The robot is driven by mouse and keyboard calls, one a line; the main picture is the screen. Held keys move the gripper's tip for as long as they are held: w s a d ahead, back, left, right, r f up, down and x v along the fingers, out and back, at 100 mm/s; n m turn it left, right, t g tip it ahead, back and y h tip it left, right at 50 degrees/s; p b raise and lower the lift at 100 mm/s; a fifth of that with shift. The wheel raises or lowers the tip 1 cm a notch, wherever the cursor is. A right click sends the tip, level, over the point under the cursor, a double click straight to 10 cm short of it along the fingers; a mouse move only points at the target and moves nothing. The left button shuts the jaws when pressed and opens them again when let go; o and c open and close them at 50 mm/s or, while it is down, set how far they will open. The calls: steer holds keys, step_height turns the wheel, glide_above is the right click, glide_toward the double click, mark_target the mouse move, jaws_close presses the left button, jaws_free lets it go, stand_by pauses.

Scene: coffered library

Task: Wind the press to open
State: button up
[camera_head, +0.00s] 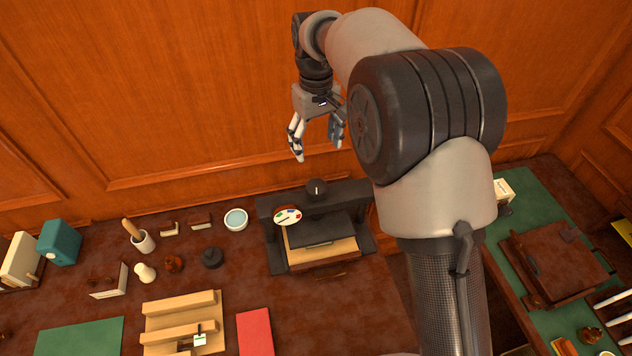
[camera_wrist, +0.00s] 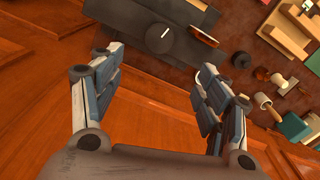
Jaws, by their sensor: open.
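The press (camera_head: 313,235) is a dark frame on the brown worktop, near the wood-panelled wall. A round black knob with a white mark (camera_head: 316,188) sits on top of its crossbeam. A round dial with coloured sectors (camera_head: 288,217) is on its front left. Below are a dark plate and a pale block (camera_head: 320,252). My gripper (camera_head: 316,142) is open and empty, high above the press, with its fingers pointing down. In the wrist view, my gripper (camera_wrist: 160,85) has its fingers spread wide, and the knob (camera_wrist: 160,38) shows beyond them, apart from them.
A wooden jig (camera_head: 183,318) and red book (camera_head: 255,332) lie in front. A green-topped table (camera_head: 540,205) is at right. The panelled wall is close behind.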

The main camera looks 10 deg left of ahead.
mark_target(316, 186)
step_height(316, 186, down, 15)
steer(key=m+b, duration=0.1)
steer(key=m, duration=1.1)
steer(key=shift+f, duration=0.1)
steer(key=shift+c, duration=0.3)
steer(key=c, duration=1)
steer(key=shift+n, duration=0.9)
steer(key=o, duration=1.1)
steer(key=shift+c, duration=0.2)
